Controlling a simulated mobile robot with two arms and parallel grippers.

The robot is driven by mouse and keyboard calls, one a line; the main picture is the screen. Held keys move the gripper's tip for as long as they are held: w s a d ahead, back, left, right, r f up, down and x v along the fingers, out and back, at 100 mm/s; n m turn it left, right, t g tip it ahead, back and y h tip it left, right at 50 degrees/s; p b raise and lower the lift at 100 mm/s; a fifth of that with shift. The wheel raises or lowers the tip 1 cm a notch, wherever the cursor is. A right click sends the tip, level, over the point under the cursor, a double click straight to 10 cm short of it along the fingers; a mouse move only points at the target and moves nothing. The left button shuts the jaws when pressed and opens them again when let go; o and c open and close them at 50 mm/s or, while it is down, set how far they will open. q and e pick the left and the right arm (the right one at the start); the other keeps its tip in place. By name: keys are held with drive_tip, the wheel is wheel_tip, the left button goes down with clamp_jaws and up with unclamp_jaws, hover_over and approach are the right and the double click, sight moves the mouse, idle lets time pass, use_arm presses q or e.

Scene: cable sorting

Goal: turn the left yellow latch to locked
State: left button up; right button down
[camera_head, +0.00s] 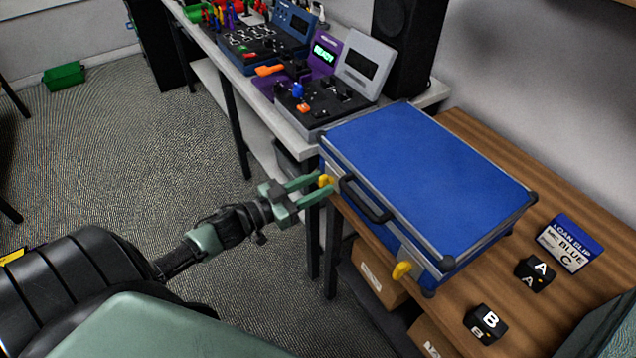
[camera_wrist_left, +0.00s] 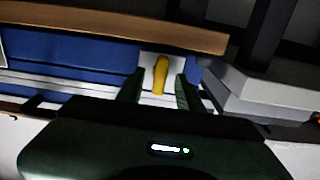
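The blue case (camera_head: 425,165) lies shut on the wooden desk, its black handle (camera_head: 365,200) on the front side. The left yellow latch (camera_head: 326,181) is at the case's left front end. In the left wrist view the latch (camera_wrist_left: 161,74) is a yellow lever on a pale plate, nearly upright and slightly tilted. My left gripper (camera_head: 321,186) is at this latch, its fingers open on either side of the lever. The wrist view shows a gap beside the lever, so I see no clear grip. The right yellow latch (camera_head: 402,270) is free. My right gripper is not in view.
Black blocks marked A (camera_head: 535,273) and B (camera_head: 486,324) and a blue loan slip card (camera_head: 570,243) stand on the wooden desk (camera_head: 560,320). A grey bench (camera_head: 290,115) with electronic devices is behind left. A black speaker (camera_head: 410,40) stands behind the case.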

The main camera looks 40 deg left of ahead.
use_arm(q)
drive_tip(key=shift+w+d, duration=0.1)
drive_tip(key=shift+w, duration=0.1)
clamp_jaws()
